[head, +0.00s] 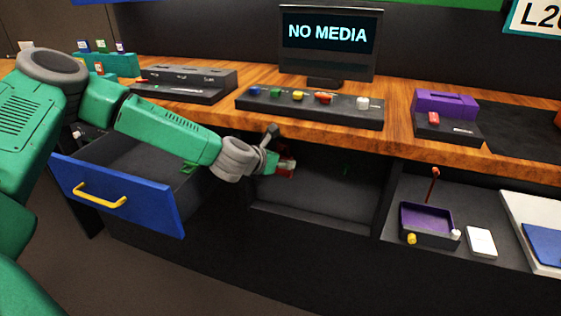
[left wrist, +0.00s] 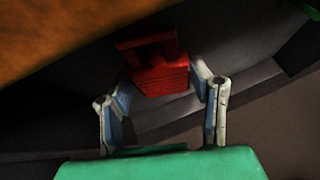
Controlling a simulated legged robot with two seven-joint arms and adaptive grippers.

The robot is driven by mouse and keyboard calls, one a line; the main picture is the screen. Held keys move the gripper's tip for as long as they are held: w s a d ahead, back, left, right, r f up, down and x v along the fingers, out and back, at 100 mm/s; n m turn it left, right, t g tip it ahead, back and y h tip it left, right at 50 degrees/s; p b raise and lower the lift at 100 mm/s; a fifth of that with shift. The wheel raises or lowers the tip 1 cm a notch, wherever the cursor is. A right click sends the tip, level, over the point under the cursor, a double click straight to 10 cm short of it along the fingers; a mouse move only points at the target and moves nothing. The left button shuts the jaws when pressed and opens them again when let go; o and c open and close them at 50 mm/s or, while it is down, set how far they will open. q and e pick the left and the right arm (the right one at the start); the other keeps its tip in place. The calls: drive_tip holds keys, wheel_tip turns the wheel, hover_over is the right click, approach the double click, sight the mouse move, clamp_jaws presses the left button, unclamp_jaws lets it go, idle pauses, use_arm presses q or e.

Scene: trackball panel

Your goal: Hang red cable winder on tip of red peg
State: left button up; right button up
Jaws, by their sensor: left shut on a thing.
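My left gripper (head: 277,152) reaches from the left to the front of the open cubby under the wooden counter. It is shut on a red block-like piece with a slot or frame at its far side, which I take for the red cable winder (head: 287,169). In the left wrist view the winder (left wrist: 158,70) sits between the two fingertips (left wrist: 165,88), off the shelf as far as I can tell. I cannot make out a red peg in the cubby. A thin red upright rod (head: 433,187) stands at the purple tray on the right. My right gripper is not in view.
An open blue-fronted drawer (head: 120,195) juts out below my left arm. The counter edge (head: 330,143) runs just above the gripper. A purple tray (head: 425,220) and white box (head: 481,242) lie right.

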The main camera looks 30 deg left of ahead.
use_arm(q)
drive_tip(key=shift+s+f, duration=0.1)
drive_tip(key=shift+f, duration=0.1)
drive_tip(key=o, duration=1.4)
drive_tip(key=shift+o, duration=0.2)
drive_tip(key=shift+r, duration=0.1)
drive_tip(key=v, duration=1.2)
drive_tip(key=s+d+f+m+g+h+p, duration=0.15)
drive_tip(key=s+d+f+m+g, duration=0.35)
drive_tip(key=s+d+f+m, duration=0.85)
drive_tip(key=s+a+f+m+g+y, duration=0.1)
drive_tip(key=s+f+m+g, duration=0.2)
drive_tip(key=s+f+m, duration=0.2)
drive_tip(key=s+a+f+m+g+p, duration=0.1)
drive_tip(key=s+f+m, duration=0.4)
drive_tip(key=s+m, duration=0.7)
drive_tip(key=a+m+g, duration=0.1)
drive_tip(key=m+g, duration=0.1)
drive_tip(key=m, duration=0.4)
drive_tip(key=shift+a+y, duration=0.15)
drive_tip(key=shift+y, duration=0.2)
